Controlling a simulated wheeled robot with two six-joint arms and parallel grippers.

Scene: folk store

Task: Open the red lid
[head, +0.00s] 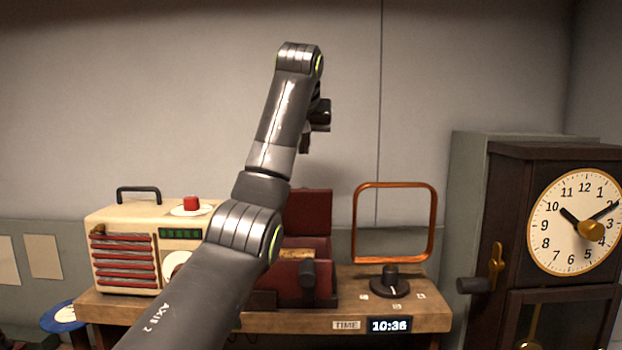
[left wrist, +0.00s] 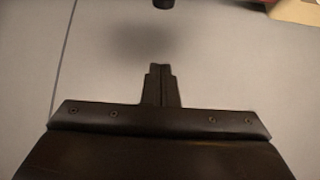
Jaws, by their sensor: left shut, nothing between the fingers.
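A dark red box (head: 325,270) stands on the wooden bench behind my left arm. Its red lid (head: 312,210) appears to stand upright at the back, with a brass-coloured part (head: 296,253) showing inside. A black knob or handle (head: 308,272) sits at the front of the box. My arm hides the box's left part. My left gripper (head: 305,148) is raised above the box, in front of the wall, pointing down. In the left wrist view its fingers (left wrist: 160,72) are together with nothing between them. My right gripper is in neither view.
A cream radio (head: 125,225) with a red button (head: 191,203) stands left on the bench (head: 290,322). An orange frame (head: 434,222) on a black dial (head: 390,287) stands right of the box. A tall clock (head: 510,200) is far right.

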